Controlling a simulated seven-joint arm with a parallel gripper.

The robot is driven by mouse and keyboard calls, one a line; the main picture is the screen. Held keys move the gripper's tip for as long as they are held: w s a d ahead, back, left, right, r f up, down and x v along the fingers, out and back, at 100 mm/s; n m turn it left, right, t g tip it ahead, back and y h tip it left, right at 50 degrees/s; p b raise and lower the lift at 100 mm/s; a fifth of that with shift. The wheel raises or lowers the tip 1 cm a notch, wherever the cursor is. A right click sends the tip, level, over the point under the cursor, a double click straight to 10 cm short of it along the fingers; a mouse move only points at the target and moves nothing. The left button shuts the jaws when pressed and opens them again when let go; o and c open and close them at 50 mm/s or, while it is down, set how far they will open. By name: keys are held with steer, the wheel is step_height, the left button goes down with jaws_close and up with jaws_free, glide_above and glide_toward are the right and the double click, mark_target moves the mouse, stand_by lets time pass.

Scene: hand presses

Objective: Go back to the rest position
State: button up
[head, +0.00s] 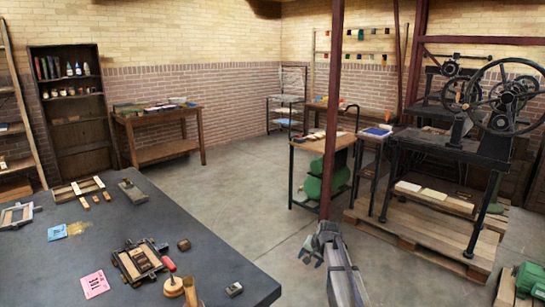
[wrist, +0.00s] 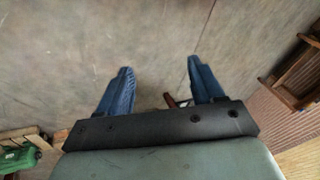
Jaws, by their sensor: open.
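The gripper holds nothing that I can see.
The table carries a small press frame (head: 140,262), a pink card (head: 94,284), a blue card (head: 57,232) and a wooden-handled tool (head: 172,284). A red post (head: 331,120) and a large wheeled press (head: 480,110) stand to the right. Open floor (head: 235,185) lies between.

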steer(key=s+d+f+n+g+h, duration=0.15)
steer(key=s+f+g, duration=0.45)
steer(key=s+f, duration=2.25)
steer(key=s+f+n+g, duration=0.1)
steer(key=s+f+g, duration=0.1)
steer(key=s, duration=1.5)
steer(key=s+d+f+n+g, duration=0.1)
steer(key=s+f, duration=0.4)
steer(key=s, duration=1.1)
steer(key=shift+s+n+g+h, duration=0.4)
steer(key=shift+n+g, duration=0.35)
steer(key=shift+g, duration=0.35)
